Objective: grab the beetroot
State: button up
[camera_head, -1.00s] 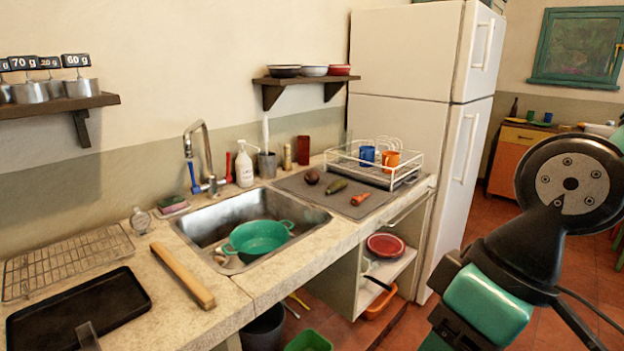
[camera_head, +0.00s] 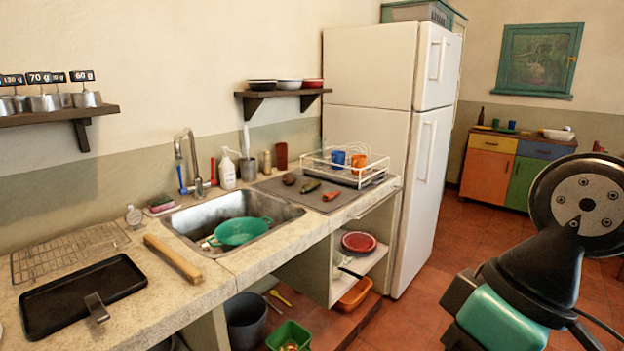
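A small dark round item, which looks like the beetroot (camera_head: 289,179), lies on the grey mat (camera_head: 267,185) on the counter right of the sink. A dark green long vegetable (camera_head: 310,186) and an orange-red carrot-like one (camera_head: 332,196) lie on the same mat to its right. Part of my own arm shows at the right edge, over the floor and well apart from the counter. My gripper is not in view, so its opening and anything in it are hidden.
A sink (camera_head: 185,218) with a green colander (camera_head: 243,231) lies left of the mat. A white dish rack (camera_head: 379,176) with mugs stands right of it. A wall shelf with bowls (camera_head: 270,93) hangs above. Bins stand below the counter.

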aim_at(287, 178)
jog(key=z, duration=0.6)
jog(key=i, duration=1.3)
jog(key=z, duration=0.5)
jog(key=i, duration=1.15)
jog(key=u, duration=0.75)
jog(key=i, duration=0.7)
jog(key=u, duration=1.35)
jog(key=i, duration=0.6)
jog(key=u, duration=0.55)
